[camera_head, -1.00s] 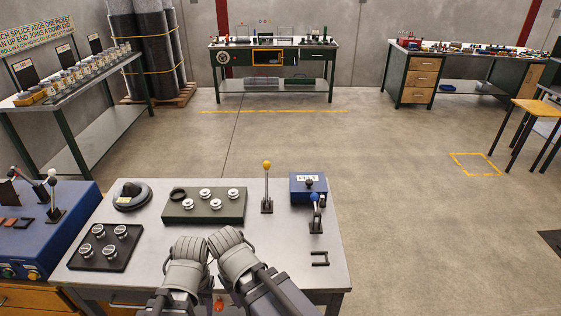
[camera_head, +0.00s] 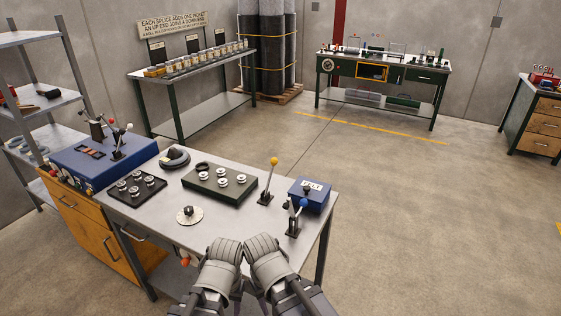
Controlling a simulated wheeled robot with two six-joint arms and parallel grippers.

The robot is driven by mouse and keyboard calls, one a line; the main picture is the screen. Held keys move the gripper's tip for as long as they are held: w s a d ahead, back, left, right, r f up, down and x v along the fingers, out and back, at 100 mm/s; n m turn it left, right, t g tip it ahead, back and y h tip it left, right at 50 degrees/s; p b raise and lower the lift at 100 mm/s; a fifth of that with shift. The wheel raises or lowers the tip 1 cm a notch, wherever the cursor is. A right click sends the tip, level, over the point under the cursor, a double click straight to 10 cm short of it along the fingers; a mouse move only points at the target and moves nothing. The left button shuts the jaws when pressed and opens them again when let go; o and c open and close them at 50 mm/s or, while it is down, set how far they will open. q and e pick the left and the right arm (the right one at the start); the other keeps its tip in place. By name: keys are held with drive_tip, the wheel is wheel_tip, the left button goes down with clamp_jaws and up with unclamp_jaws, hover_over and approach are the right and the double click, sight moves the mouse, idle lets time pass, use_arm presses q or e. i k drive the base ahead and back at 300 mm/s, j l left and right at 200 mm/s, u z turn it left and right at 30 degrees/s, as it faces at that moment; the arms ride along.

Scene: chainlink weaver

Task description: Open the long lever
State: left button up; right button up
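A tall thin lever with a yellow knob (camera_head: 269,180) stands nearly upright on a small black base, near the far right of the metal table. A shorter lever with a blue knob (camera_head: 297,215) stands to its right, nearer me. A blue machine (camera_head: 100,162) at the left end carries a lever with pale and red knobs (camera_head: 120,140). I cannot tell from the picture which of these is called the long lever. My two arms come in at the bottom middle, folded close together over the table's near edge. Their fingertips do not show.
The metal table (camera_head: 150,212) also holds a green block with white spools (camera_head: 218,186), a black tray of knobs (camera_head: 136,187), a pale round dial (camera_head: 189,215) and a blue box (camera_head: 309,194). Shelving (camera_head: 40,98) stands at left. The floor to the right is open.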

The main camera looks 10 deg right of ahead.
sight(273, 161)
drive_tip(key=l+u, duration=0.2)
drive_tip(key=l, duration=0.4)
drive_tip(key=k+l+u, duration=0.2)
drive_tip(key=l, duration=0.35)
drive_tip(key=i+l+u, duration=0.1)
drive_tip(key=l, duration=0.2)
drive_tip(key=i+l+u, duration=0.1)
drive_tip(key=l, duration=0.2)
drive_tip(key=i+l, duration=0.15)
drive_tip(key=l, duration=0.2)
drive_tip(key=i+l+u, duration=0.15)
drive_tip(key=l, duration=0.15)
drive_tip(key=i+l, duration=0.3)
drive_tip(key=l, duration=0.2)
drive_tip(key=i+l+z, duration=0.1)
drive_tip(key=i+l, duration=0.25)
drive_tip(key=l, duration=0.15)
